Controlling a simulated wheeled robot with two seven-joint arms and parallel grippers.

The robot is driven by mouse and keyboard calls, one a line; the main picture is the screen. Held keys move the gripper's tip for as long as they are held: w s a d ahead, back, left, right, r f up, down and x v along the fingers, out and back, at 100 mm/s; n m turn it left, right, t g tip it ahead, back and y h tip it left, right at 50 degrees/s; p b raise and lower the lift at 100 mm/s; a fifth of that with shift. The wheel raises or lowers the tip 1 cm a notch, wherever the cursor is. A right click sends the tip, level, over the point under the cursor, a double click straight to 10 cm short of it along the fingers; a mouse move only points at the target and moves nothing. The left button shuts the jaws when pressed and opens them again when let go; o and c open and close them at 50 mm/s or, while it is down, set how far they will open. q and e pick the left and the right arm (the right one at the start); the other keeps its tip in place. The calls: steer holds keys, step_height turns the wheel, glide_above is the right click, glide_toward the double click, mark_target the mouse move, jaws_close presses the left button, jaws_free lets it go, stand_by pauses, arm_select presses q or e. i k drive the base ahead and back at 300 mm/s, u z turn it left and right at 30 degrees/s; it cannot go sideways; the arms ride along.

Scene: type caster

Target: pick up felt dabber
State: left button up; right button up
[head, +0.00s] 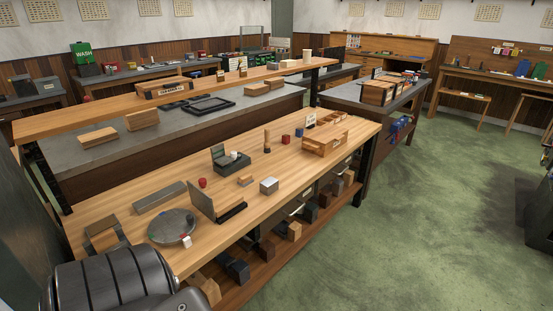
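A small upright wooden-handled piece (267,140) stands on the near wooden workbench (330,175), towards its far half; it looks like the felt dabber, but it is too small to be sure. Its lower end is darker. A small round red item (202,183) lies on the same bench nearer to me. Neither of my grippers shows. A dark, rounded ribbed part at the lower left looks like part of my own body and covers the near left corner of the bench.
A round grey plate (172,227) and an upright panel (202,200) stand nearer. Green floor (400,220) is open on the right.

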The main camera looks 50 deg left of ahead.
mark_target(244, 180)
steer(key=i, duration=1.15)
steer(key=u, duration=1.35)
